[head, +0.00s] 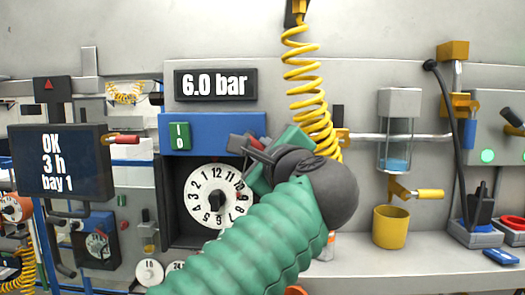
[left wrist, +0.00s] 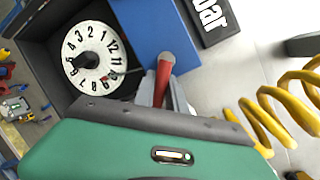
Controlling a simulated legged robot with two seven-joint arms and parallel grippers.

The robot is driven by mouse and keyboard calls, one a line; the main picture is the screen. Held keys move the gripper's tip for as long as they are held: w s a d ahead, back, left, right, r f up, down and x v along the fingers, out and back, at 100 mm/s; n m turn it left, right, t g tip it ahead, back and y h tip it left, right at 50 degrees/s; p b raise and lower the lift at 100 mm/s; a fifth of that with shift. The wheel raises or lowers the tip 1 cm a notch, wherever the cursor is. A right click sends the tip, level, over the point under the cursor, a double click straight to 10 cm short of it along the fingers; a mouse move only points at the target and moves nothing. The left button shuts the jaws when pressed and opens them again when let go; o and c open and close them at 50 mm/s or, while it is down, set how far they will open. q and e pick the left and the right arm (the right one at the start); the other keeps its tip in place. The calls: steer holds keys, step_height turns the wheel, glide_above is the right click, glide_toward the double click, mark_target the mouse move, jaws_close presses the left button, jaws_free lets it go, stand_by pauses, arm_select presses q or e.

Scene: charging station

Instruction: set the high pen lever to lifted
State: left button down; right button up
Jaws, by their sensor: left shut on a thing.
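The pen lever is a red handle (left wrist: 163,78) with a grey round end, at the edge of the blue panel (left wrist: 158,25) beside the numbered dial. A thin dark pen arm shows over the dial's edge in the left wrist view. My left gripper (head: 258,153) has its grey fingers shut around the red handle. In the left wrist view the fingers (left wrist: 166,98) hide the handle's lower end. The white dial (head: 217,195) shows in the head view, left of my gripper. In that view my gripper mostly hides the lever. My right gripper is in neither view.
A green switch (head: 180,136) sits left on the blue panel. The "6.0 bar" display (head: 215,85) is above. A yellow coiled hose (head: 305,85) hangs close to the right of my gripper. A yellow cup (head: 391,228) stands on the ledge further right.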

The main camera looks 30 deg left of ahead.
arm_select(q)
steer(key=shift+w+f, duration=0.1)
stand_by(0.6)
steer(key=n, duration=0.2)
steer(key=r+n+h+p, duration=0.1)
steer(key=n, duration=0.1)
steer(key=shift+w+d+r+g, duration=0.1)
steer(key=shift+d+g, duration=0.2)
steer(key=shift+w+d+r+n+h+p, duration=0.1)
steer(key=shift+r+n+h+p, duration=0.2)
steer(key=shift+n, duration=0.45)
steer(key=shift+r+n+h+p, duration=0.1)
steer(key=shift+n+h+p, duration=0.25)
steer(key=shift+n, duration=0.4)
steer(key=c, duration=1.4)
jaws_free()
steer(key=shift+r, duration=0.1)
steer(key=shift+o, duration=0.2)
